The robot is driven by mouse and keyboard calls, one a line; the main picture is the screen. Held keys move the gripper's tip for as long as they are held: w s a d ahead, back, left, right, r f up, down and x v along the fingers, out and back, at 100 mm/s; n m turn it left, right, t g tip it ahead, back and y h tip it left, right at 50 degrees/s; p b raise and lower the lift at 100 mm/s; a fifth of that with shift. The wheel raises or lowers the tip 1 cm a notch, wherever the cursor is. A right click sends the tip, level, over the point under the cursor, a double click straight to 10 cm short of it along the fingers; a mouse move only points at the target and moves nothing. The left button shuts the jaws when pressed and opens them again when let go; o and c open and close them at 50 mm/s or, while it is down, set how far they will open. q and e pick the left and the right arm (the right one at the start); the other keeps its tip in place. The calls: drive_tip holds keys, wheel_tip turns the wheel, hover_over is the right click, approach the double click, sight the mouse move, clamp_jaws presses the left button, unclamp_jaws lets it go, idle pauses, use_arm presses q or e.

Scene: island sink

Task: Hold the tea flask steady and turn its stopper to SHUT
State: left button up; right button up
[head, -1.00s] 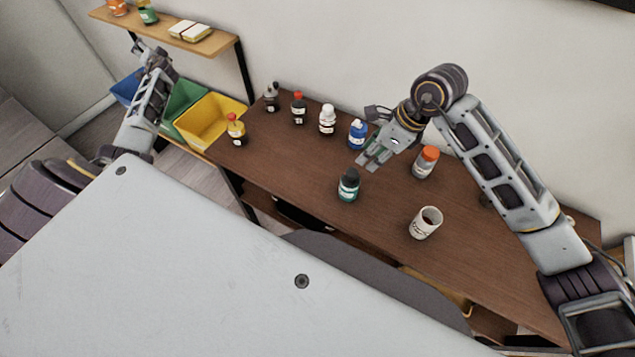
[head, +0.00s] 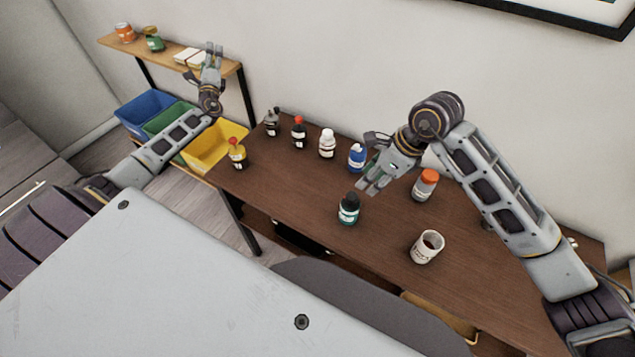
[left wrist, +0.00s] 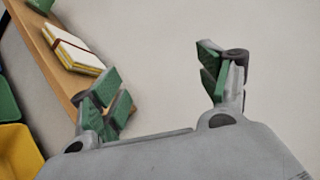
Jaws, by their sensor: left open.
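I cannot tell for certain which bottle is the tea flask. A dark bottle with a black cap and teal label (head: 348,208) stands upright near the front edge of the brown table. A grey-white bottle with an orange cap (head: 425,184) stands further right, beside my right arm. No SHUT mark is readable. My left gripper (head: 213,47) is open and empty, raised in front of the wall by the shelf; its spread green-padded fingers show in the left wrist view (left wrist: 160,78). My right gripper (head: 368,188) hangs just above and right of the black-capped bottle, apart from it; its jaw gap is unclear.
A white cup (head: 427,246) stands at the table's front right. Several bottles, including a blue one (head: 357,157) and a red-topped one (head: 237,153), stand along the back and left. Blue, green and yellow bins (head: 214,149) sit left, under a wooden shelf (head: 160,52).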

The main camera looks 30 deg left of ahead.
use_arm(q)
drive_tip(key=d+f+m+t+h, duration=0.2)
drive_tip(key=d+m+h, duration=0.3)
drive_tip(key=d, duration=0.4)
drive_tip(key=d+f+m+t+h, duration=0.25)
drive_tip(key=d+m, duration=0.35)
drive_tip(key=d, duration=0.3)
drive_tip(key=m+g+h, duration=0.4)
drive_tip(key=m+h, duration=0.6)
drive_tip(key=m, duration=0.1)
approach(343, 215)
drive_tip(key=shift+s+r+y, duration=0.15)
drive_tip(key=shift+s+y, duration=0.1)
drive_tip(key=shift+s, duration=0.25)
drive_tip(key=shift+w, duration=0.15)
drive_tip(key=shift+x, duration=6.8)
drive_tip(key=c, duration=1.2)
